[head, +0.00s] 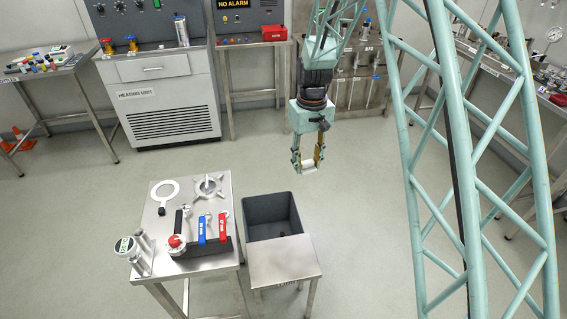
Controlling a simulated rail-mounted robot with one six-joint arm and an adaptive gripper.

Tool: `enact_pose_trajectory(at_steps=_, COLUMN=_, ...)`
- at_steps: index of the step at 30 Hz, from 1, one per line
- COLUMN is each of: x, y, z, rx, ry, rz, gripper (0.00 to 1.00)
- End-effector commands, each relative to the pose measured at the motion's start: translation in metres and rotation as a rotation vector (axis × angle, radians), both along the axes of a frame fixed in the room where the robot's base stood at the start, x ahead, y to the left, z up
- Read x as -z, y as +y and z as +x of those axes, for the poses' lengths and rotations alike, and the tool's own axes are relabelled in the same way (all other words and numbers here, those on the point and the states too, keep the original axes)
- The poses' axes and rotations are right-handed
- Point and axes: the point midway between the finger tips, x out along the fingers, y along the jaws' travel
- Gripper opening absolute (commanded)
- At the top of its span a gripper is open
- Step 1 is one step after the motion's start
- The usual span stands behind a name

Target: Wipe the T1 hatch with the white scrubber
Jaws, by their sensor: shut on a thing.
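My gripper (308,164) hangs fingers-down in the middle of the head view, in the air behind and to the right of the grey bin. It is shut on a small white block, which looks like the white scrubber (309,169). The fingers hide the ends of the block. The scrubber appears clear of every surface. I cannot make out a hatch with a readable T1 label in this view.
A steel table (152,232) carries a white ring (162,193), a star-shaped metal handle (208,186), and red and blue levers. A dark grey bin (262,232) stands beside it, behind a small steel table (285,262). A heating unit (160,95) stands at the back.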

Motion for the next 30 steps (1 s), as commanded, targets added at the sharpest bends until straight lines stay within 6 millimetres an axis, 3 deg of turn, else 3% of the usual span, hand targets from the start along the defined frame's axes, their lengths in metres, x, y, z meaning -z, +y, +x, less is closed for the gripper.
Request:
enact_pose_trajectory(at_steps=6, x=-0.005, y=-0.06, z=-0.013, rx=0.156, ry=0.0, rz=0.0, gripper=0.25)
enact_pose_trajectory(at_steps=13, x=-0.009, y=-0.105, z=-0.027, rx=0.283, ry=0.001, rz=0.0, gripper=0.25)
enact_pose_trajectory(at_steps=19, x=-0.01, y=-0.122, z=-0.034, rx=0.335, ry=0.001, rz=0.0, gripper=0.25)
enact_pose_trajectory(at_steps=30, x=-0.01, y=-0.125, z=-0.034, rx=0.343, ry=0.0, rz=0.0, gripper=0.25)
